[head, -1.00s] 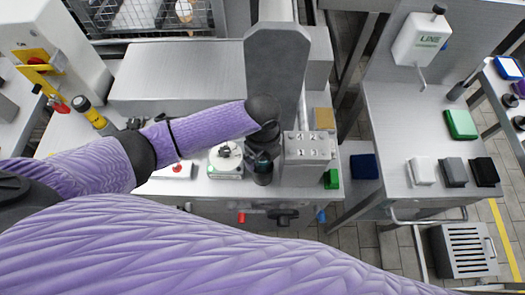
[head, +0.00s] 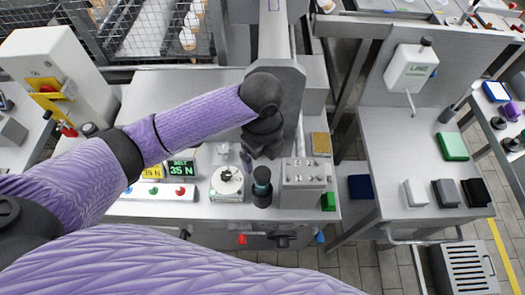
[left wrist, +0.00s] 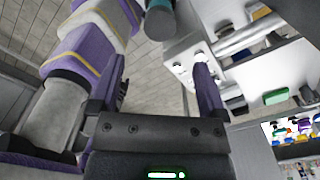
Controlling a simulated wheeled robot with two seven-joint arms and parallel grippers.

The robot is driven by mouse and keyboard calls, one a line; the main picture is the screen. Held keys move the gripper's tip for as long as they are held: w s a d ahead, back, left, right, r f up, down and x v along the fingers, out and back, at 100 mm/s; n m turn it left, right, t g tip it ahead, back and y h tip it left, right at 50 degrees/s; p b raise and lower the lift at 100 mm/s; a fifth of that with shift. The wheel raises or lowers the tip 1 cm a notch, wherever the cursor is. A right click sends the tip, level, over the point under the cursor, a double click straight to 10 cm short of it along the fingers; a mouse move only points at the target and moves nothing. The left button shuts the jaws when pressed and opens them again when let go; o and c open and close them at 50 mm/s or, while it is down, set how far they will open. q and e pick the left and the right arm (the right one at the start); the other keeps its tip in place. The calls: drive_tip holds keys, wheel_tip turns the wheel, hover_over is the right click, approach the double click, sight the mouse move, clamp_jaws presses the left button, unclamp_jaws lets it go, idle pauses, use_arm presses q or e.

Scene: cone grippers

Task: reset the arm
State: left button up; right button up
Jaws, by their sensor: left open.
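My left arm, in a purple sleeve, reaches in from the left of the head view. Its black wrist and left gripper (head: 258,146) are over the bench in front of the grey column. In the left wrist view the left gripper (left wrist: 160,66) is open, its two fingers apart with nothing held between them. A dark cylinder with a teal top (head: 262,182) stands on the bench just below the gripper in the head view; it also shows at the top of the left wrist view (left wrist: 160,20). My right gripper is not in view.
A grey block with holes (head: 303,183) is right of the cylinder. A white round-topped device (head: 227,181) and a lit display (head: 181,169) are to its left. The grey column (head: 283,95) rises close behind the gripper. A side table (head: 385,140) stands at the right.

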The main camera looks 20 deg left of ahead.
use_arm(q)
drive_tip(key=s+d+f+n+t+h, duration=0.2)
drive_tip(key=s+d+n+h, duration=0.15)
drive_tip(key=s+n, duration=0.35)
drive_tip(key=s+a+f+n+t+y, duration=0.1)
drive_tip(key=s+a+n+y, duration=0.15)
drive_tip(key=a+n, duration=0.4)
drive_tip(key=s+a+f+n+y, duration=0.1)
drive_tip(key=s+a+n, duration=0.25)
drive_tip(key=n, duration=0.55)
drive_tip(key=s+f+g+b, duration=0.15)
drive_tip(key=f+b, duration=0.25)
drive_tip(key=f, duration=0.9)
drive_tip(key=s+f+b, duration=0.3)
drive_tip(key=f, duration=1)
drive_tip(key=s+a+f+m+b, duration=0.1)
drive_tip(key=s+f+b, duration=0.4)
drive_tip(key=s+f, duration=0.6)
wheel_tip(320, 180, down, 3)
drive_tip(key=shift+s+a+r+g, duration=0.15)
drive_tip(key=shift+a+g, duration=0.3)
drive_tip(key=shift+a, duration=0.1)
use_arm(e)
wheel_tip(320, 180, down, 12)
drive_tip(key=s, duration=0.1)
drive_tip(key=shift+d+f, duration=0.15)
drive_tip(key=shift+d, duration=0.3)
